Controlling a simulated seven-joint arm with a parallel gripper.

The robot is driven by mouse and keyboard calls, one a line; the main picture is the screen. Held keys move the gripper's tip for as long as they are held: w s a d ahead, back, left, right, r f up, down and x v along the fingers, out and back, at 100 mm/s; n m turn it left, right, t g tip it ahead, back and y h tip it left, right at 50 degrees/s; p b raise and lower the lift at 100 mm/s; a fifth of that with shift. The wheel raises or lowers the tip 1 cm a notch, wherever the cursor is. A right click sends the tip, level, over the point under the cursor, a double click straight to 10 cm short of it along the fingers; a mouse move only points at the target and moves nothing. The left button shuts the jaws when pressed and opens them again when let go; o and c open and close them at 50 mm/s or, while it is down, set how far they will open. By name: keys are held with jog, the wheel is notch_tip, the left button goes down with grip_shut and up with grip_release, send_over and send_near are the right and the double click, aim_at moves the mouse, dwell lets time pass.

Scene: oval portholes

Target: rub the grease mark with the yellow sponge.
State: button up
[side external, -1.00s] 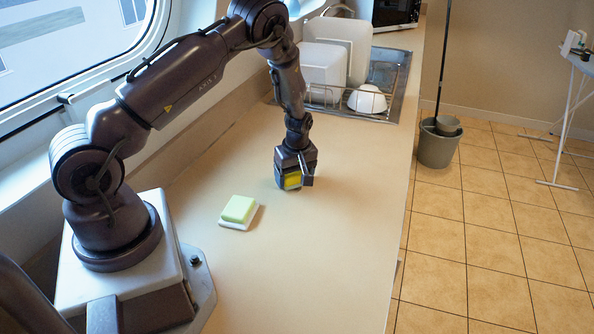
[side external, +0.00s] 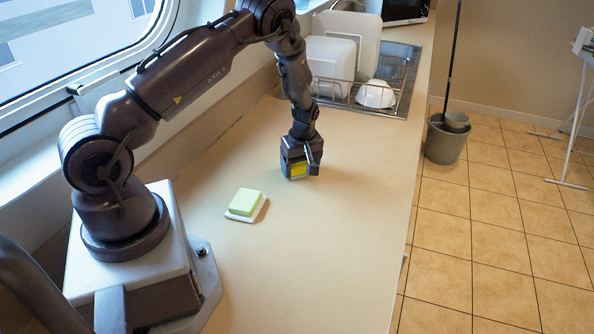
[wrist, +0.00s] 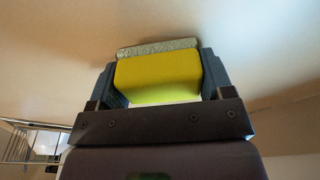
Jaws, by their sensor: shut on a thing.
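The yellow sponge (wrist: 158,78) is clamped between the two fingers of my gripper (wrist: 158,80) in the wrist view. A grey-green layer runs along its far edge, against the pale counter surface. In the side external view my gripper (side external: 299,171) points down at the counter, and a bit of the yellow sponge (side external: 298,171) shows between its fingers at counter level. I cannot tell from the views how firmly it touches. No grease mark can be made out in either view; it may be hidden under the sponge and gripper.
A pale green block (side external: 245,201) sits on a white dish (side external: 262,210) left of my gripper. A wire dish rack (side external: 345,92) with white dishes and an upturned bowl (side external: 376,94) stands at the back. The beige counter (side external: 330,250) is clear in front, ending at its right edge.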

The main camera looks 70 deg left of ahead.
aim_at(293, 183)
jog(key=shift+w+a, duration=0.85)
jog(key=shift+a, duration=0.05)
jog(key=s+d, duration=0.5)
jog(key=shift+d, duration=0.1)
notch_tip(293, 183, up, 8)
dwell(0.5)
